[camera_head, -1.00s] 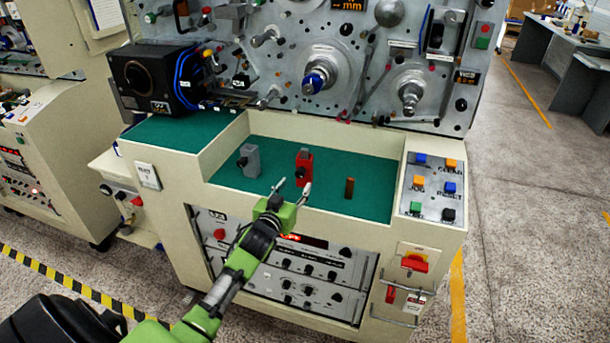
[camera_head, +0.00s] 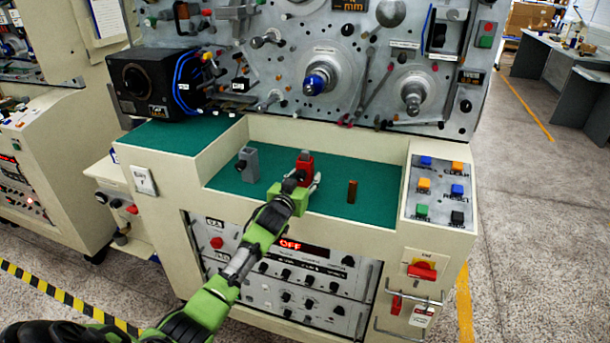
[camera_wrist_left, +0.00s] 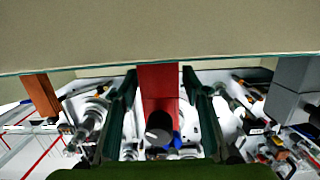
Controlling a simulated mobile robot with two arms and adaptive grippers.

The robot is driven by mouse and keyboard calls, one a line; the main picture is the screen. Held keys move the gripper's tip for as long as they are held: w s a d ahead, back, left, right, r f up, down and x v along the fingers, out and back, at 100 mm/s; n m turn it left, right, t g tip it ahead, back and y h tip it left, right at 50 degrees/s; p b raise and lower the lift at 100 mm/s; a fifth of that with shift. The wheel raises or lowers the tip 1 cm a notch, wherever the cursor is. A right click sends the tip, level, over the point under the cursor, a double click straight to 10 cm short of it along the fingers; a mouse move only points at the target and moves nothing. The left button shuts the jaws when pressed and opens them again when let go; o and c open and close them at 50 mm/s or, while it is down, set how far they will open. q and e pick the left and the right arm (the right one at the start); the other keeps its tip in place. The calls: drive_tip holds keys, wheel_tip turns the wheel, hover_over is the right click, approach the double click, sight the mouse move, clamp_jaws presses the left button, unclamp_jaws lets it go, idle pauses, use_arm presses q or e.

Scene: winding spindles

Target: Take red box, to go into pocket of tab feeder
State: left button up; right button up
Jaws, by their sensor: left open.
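The red box (camera_head: 304,160) stands upright on the green recessed shelf, with a dark part on its front. My left gripper (camera_head: 304,181) is at its near side and hides its lower part in the head view. In the left wrist view, the red box (camera_wrist_left: 158,92) lies between the two open fingers, with a narrow gap on each side. A round dark knob (camera_wrist_left: 159,127) shows on the box. I cannot tell which part is the tab feeder or its pocket. My right gripper is not in view.
A grey block (camera_head: 248,164) stands left of the red box and a brown post (camera_head: 352,190) stands to its right on the green shelf (camera_head: 385,189). The machine panel with spindles (camera_head: 317,82) rises behind. A button panel (camera_head: 438,190) is at the right.

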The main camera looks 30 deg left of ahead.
sight(304, 166)
use_arm(q)
drive_tip(key=shift+c, duration=0.4)
drive_tip(key=c, duration=0.6)
drive_tip(key=shift+r, duration=0.1)
drive_tip(key=shift+r+p, duration=1.95)
drive_tip(key=shift+r, duration=0.05)
